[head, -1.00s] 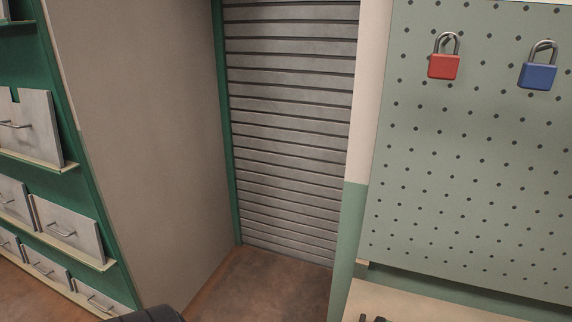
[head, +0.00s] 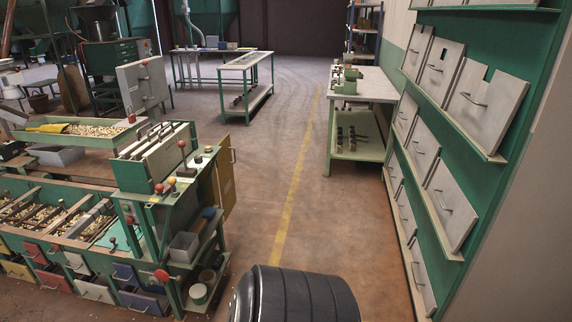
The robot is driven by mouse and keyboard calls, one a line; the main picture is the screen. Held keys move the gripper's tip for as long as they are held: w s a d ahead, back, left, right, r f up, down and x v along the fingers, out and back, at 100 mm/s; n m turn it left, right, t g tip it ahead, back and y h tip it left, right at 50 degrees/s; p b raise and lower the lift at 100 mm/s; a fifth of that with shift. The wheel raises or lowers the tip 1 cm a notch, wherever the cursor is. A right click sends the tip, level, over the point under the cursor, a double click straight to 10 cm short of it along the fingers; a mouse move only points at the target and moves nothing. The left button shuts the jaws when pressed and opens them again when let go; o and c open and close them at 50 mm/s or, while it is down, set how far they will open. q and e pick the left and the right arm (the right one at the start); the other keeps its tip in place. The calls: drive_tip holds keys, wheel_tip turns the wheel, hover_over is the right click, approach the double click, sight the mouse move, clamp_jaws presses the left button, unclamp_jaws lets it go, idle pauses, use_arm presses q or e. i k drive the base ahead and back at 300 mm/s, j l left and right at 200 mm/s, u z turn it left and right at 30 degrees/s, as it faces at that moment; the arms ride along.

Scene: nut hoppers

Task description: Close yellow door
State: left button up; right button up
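A yellow door (head: 227,174) stands at the right end of a green machine (head: 150,172) in the head view. It is a narrow upright panel, seen at a steep angle, and looks swung out from the machine's side toward the aisle. A small handle shows on it. Its hinge edge is partly hidden by the machine. Neither of my grippers is in view. A black rounded part of my own body shows at the bottom middle, well apart from the door.
An open aisle with a yellow floor line (head: 294,190) runs away from me. A green rack with grey drawer fronts (head: 450,205) lines the right. A workbench (head: 362,88) and a long table (head: 245,62) stand farther back. Coloured bins (head: 92,288) line the machine's front.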

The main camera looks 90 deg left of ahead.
sight(223, 161)
drive_tip(key=u, duration=3.25)
drive_tip(key=i+u, duration=0.15)
drive_tip(key=u, duration=0.2)
drive_tip(key=i+l+u, duration=0.15)
drive_tip(key=u, duration=0.15)
drive_tip(key=i+l+u, duration=0.2)
drive_tip(key=i+l, duration=0.25)
drive_tip(key=i+l+u, duration=0.2)
drive_tip(key=i+l, duration=0.2)
drive_tip(key=l, duration=0.15)
drive_tip(key=i+l+u, duration=0.2)
drive_tip(key=i+l, duration=0.2)
drive_tip(key=l, duration=0.15)
